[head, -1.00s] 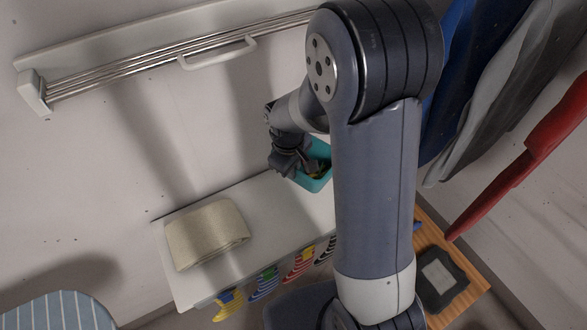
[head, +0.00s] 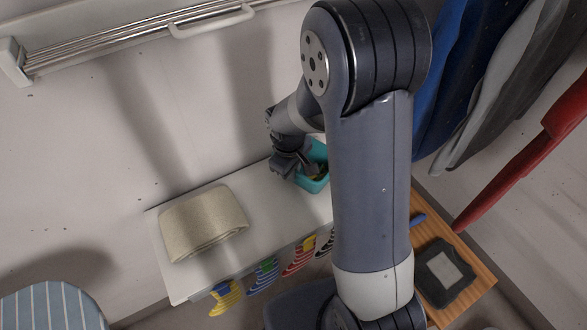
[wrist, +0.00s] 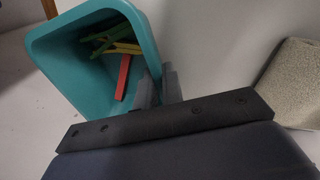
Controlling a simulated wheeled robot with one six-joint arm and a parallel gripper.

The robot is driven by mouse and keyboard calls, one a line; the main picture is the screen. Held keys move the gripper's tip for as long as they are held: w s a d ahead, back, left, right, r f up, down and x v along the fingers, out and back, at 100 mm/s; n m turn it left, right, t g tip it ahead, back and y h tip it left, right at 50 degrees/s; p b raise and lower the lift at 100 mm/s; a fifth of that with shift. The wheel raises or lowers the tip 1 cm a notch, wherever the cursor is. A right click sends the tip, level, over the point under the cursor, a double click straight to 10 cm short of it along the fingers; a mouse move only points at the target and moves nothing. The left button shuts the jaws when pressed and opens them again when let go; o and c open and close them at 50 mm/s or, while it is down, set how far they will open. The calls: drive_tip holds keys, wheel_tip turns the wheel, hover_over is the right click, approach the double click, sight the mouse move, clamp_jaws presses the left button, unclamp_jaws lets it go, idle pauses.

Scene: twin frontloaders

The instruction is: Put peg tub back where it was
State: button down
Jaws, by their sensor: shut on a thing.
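The peg tub (head: 318,184) is a teal, open-topped tub at the right part of the white shelf top in the head view, partly hidden by my arm. In the wrist view the tub (wrist: 150,42) is tilted in the picture, with green, yellow and red pegs (wrist: 122,77) inside. My gripper (head: 290,166) is at the tub's left side. In the wrist view my gripper (wrist: 158,88) is shut on the tub's near wall at the rim. I cannot tell whether the tub's base touches the shelf.
A folded beige towel (head: 203,222) lies on the left of the white shelf top (head: 268,210). Striped socks (head: 265,276) hang along its front edge. A rail (head: 120,45) is on the wall. Dark and blue garments (head: 455,85) hang at right above a wooden surface (head: 470,300).

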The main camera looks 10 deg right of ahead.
drive_tip(key=shift+f+b, duration=0.5)
drive_tip(key=shift+f, duration=0.1)
drive_tip(key=c, duration=1.5)
unclamp_jaws()
drive_tip(key=r, duration=0.7)
drive_tip(key=s+a+r, duration=0.1)
drive_tip(key=r, duration=0.2)
drive_tip(key=shift+r, duration=0.4)
